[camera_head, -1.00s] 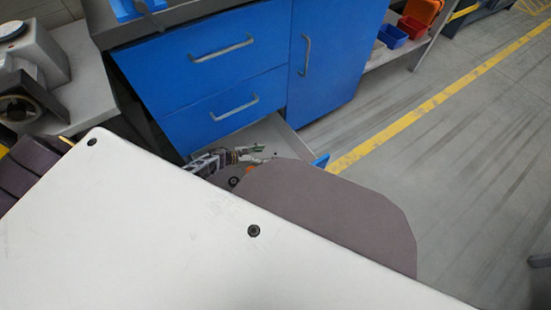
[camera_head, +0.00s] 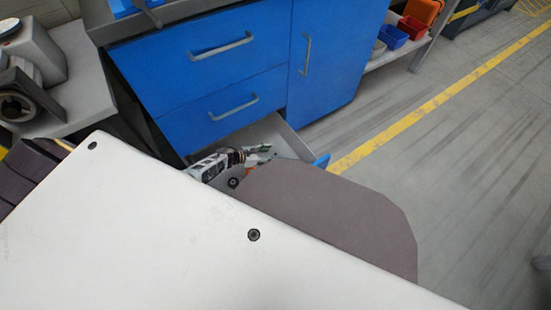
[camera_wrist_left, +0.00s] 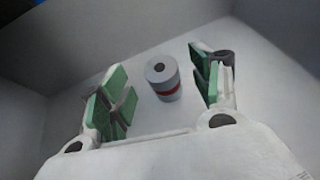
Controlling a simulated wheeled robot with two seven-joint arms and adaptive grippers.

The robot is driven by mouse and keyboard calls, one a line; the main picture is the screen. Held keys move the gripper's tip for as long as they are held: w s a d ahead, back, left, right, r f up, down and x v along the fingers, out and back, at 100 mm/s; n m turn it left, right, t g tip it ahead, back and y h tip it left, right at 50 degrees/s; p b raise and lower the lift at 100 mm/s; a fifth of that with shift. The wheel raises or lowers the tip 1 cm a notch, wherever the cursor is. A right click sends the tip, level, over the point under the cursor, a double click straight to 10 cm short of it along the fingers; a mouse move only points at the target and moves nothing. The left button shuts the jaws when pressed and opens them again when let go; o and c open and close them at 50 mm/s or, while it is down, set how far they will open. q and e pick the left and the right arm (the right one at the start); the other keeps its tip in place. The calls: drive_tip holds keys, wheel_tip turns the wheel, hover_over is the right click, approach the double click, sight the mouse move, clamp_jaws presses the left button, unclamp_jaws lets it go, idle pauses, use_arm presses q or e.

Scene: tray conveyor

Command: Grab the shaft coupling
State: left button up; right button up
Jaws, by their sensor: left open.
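The shaft coupling (camera_wrist_left: 163,80) shows in the left wrist view as a small grey cylinder with a dark bore in its top and a red band low on its side. It stands on the light grey floor of the open drawer. My left gripper (camera_wrist_left: 165,84) is open, with its green-padded fingers to the left and right of the coupling in that view. In the head view my left gripper (camera_head: 262,150) is inside the drawer, and the coupling is not visible there. My right gripper is out of view.
The open bottom drawer (camera_head: 290,138) belongs to a blue cabinet (camera_head: 225,75) with closed drawers and a door above and beside it. Drawer walls surround the left gripper. Red (camera_head: 412,27) and blue (camera_head: 393,37) bins sit on a shelf. Floor (camera_head: 480,150) is clear at right.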

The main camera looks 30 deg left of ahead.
sight(276, 154)
use_arm(q)
drive_tip(key=shift+b+x, duration=0.85)
drive_tip(key=shift+x, duration=1.05)
drive_tip(key=shift+f, duration=0.1)
drive_tip(key=c, duration=1.2)
drive_tip(key=shift+c, duration=0.3)
drive_tip(key=shift+r, duration=0.2)
